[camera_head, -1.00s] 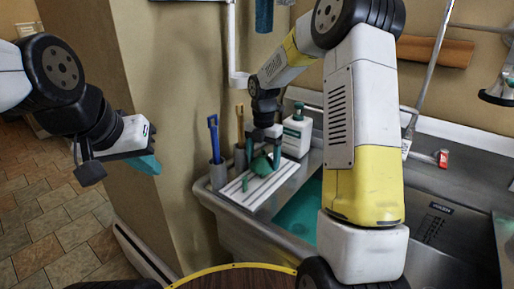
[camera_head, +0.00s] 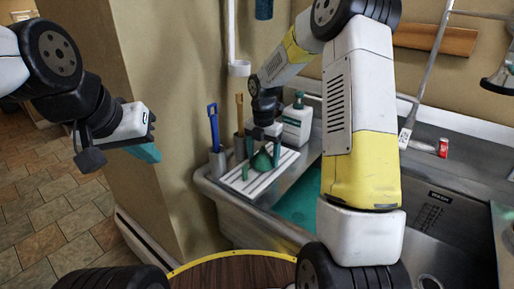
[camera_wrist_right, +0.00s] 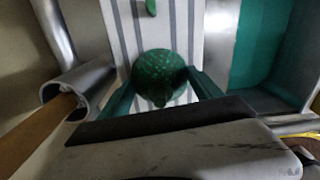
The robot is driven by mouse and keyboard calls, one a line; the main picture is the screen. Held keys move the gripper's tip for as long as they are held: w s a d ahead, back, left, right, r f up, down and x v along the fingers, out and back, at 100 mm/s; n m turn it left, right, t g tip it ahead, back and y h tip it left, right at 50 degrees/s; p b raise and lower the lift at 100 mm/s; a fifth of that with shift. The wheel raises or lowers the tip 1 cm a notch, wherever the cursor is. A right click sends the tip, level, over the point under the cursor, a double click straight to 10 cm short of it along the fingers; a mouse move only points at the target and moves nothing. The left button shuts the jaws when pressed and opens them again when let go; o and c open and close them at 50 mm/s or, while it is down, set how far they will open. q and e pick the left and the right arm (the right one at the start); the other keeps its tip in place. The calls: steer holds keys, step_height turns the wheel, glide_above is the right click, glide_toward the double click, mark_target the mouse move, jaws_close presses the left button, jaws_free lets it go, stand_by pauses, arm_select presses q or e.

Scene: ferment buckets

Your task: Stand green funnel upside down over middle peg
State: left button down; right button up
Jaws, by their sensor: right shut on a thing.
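The green funnel (camera_head: 262,160) is between the fingers of my right gripper (camera_head: 263,154), above the white slatted rack (camera_head: 258,187) at the sink's left end. In the right wrist view the funnel (camera_wrist_right: 160,74) shows as a round, speckled green body between the two teal fingers (camera_wrist_right: 162,88), over the rack (camera_wrist_right: 184,25). A small green peg (camera_wrist_right: 151,7) stands on the rack beyond it, clear of the funnel. A peg also shows in the head view (camera_head: 245,171). Whatever lies under the funnel is hidden. My left gripper (camera_head: 147,153) is empty, far left of the rack; its finger gap is unclear.
Grey tube holders with a blue-handled tool (camera_head: 213,128) and a wooden-handled tool (camera_head: 239,113) stand close left of the rack. A white pump bottle (camera_head: 297,125) stands behind it. The sink basin (camera_head: 440,225) lies to the right.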

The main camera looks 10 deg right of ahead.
mark_target(263, 147)
steer(key=shift+f, duration=0.5)
steer(key=o, duration=1.5)
steer(key=shift+o, duration=0.2)
steer(key=shift+r, duration=0.1)
steer(key=shift+r, duration=0.95)
steer(key=shift+r, duration=0.15)
steer(key=shift+r, duration=0.85)
steer(key=shift+r, duration=0.15)
steer(key=shift+r, duration=0.85)
steer(key=shift+r, duration=0.15)
